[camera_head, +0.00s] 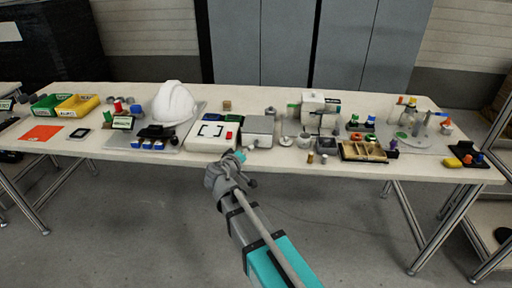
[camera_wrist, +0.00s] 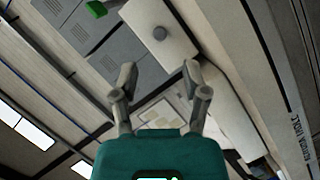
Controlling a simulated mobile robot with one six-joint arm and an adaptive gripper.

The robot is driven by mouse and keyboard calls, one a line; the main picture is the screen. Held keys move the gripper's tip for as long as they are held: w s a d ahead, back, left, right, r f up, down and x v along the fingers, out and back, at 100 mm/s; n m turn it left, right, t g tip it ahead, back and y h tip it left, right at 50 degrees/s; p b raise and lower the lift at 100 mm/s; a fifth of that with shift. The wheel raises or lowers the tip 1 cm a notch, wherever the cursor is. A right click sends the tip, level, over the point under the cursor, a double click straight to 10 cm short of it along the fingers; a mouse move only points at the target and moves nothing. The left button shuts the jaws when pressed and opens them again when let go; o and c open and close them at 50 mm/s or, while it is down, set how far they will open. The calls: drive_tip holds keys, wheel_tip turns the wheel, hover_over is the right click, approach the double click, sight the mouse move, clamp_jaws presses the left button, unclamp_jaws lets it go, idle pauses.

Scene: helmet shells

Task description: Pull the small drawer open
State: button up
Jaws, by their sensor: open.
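The small drawer appears to be the front of a light box with a grey top (camera_head: 258,125) near the table's front edge. In the wrist view a pale front panel (camera_wrist: 178,45) carries a round grey knob (camera_wrist: 160,33). My gripper (camera_wrist: 158,75) is open, its two fingers apart and empty. The knob lies beyond the fingertips, roughly between them in the picture, and no contact shows. In the head view my gripper (camera_head: 240,157) is just in front of the table edge, below and left of the box. I cannot tell how far the drawer is open.
A white box with a black-framed panel (camera_head: 212,131) stands left of the grey-topped box. Small pots and a divided tray (camera_head: 362,151) are to the right. A white helmet (camera_head: 174,104) sits farther left. The table's front edge (camera_head: 300,168) is close to my arm.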

sight(255, 145)
drive_tip(key=shift+b+x, duration=0.75)
drive_tip(key=shift+x, duration=3.25)
clamp_jaws()
